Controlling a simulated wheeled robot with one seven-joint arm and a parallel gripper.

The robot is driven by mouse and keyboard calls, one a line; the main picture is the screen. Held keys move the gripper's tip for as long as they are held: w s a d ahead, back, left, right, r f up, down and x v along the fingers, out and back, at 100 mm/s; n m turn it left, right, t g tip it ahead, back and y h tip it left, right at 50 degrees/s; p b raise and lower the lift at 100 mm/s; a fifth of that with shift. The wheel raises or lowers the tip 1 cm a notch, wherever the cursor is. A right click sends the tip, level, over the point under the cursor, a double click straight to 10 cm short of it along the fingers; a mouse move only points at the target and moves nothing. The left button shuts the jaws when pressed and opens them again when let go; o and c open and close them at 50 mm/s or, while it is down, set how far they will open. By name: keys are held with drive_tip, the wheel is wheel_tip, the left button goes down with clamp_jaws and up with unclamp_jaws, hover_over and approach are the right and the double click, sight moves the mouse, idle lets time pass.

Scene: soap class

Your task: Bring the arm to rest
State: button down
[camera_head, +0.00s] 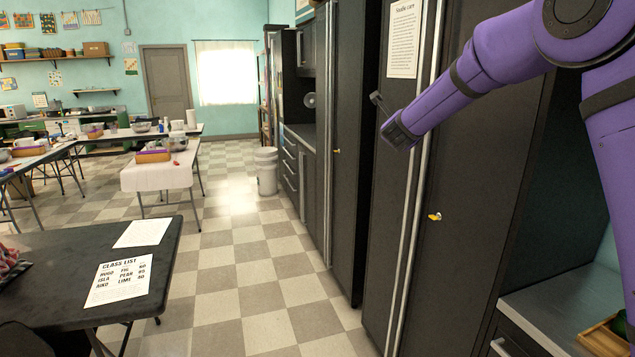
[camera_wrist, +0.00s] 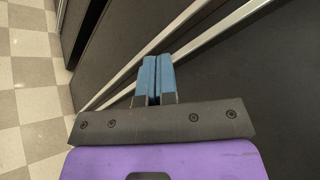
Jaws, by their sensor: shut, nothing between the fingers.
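My purple arm reaches in from the upper right in the head view, with my gripper (camera_head: 377,98) in front of the tall dark cabinet (camera_head: 470,190). In the wrist view the blue fingertips of my gripper (camera_wrist: 152,72) lie side by side, shut and empty. The cabinet's dark door and pale vertical edges lie beyond them; I cannot tell the exact gap. No object is held.
A dark table (camera_head: 170,270) with a class list (camera_head: 120,282) and a blank-looking sheet (camera_head: 142,233) stands at the lower left. A metal-topped counter (camera_head: 570,290) with a wooden tray (camera_head: 605,338) is at the lower right. The checkered floor (camera_head: 240,250) between is clear.

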drive_tip(key=s+r+n+g+y, duration=0.25)
drive_tip(key=s+n, duration=0.55)
drive_tip(key=s, duration=0.5)
drive_tip(key=s+r+n+g+y, duration=0.2)
drive_tip(key=s+r+n+y, duration=0.2)
drive_tip(key=s+n, duration=0.6)
drive_tip(key=s+d+f+n+g, duration=0.2)
drive_tip(key=s+f+n, duration=0.1)
drive_tip(key=s, duration=0.8)
drive_tip(key=s+d+f+n+g+h, duration=0.1)
drive_tip(key=s+d+f+n+g, duration=0.1)
drive_tip(key=s, duration=0.9)
drive_tip(key=s+d+f+n+g+h, duration=0.1)
drive_tip(key=s+f+n, duration=0.4)
drive_tip(key=s, duration=0.6)
drive_tip(key=shift+s+d+g, duration=0.15)
drive_tip(key=shift+d+g, duration=0.6)
drive_tip(key=shift+d, duration=0.5)
drive_tip(key=shift+h, duration=0.25)
